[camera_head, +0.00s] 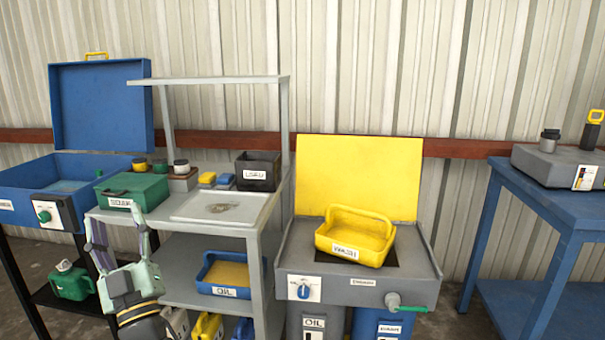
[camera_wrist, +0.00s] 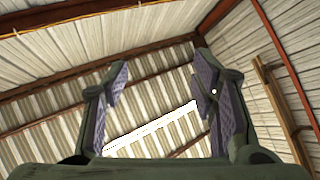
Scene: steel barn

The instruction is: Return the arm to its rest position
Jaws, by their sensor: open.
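My gripper (camera_head: 117,236) is at the lower left of the head view, pointing up, in front of the grey workbench. Its two fingers stand apart with nothing between them. In the wrist view my gripper (camera_wrist: 162,98) also shows open and empty, with only the barn roof beyond it. The lower part of my arm is cut off by the bottom edge of the head view.
Close behind my gripper is the grey bench (camera_head: 250,228) with a green box (camera_head: 135,189) and a black bin (camera_head: 258,172). A yellow basket (camera_head: 356,236) sits on a grey station. A blue washer (camera_head: 100,170) stands left, a blue table (camera_head: 560,205) right.

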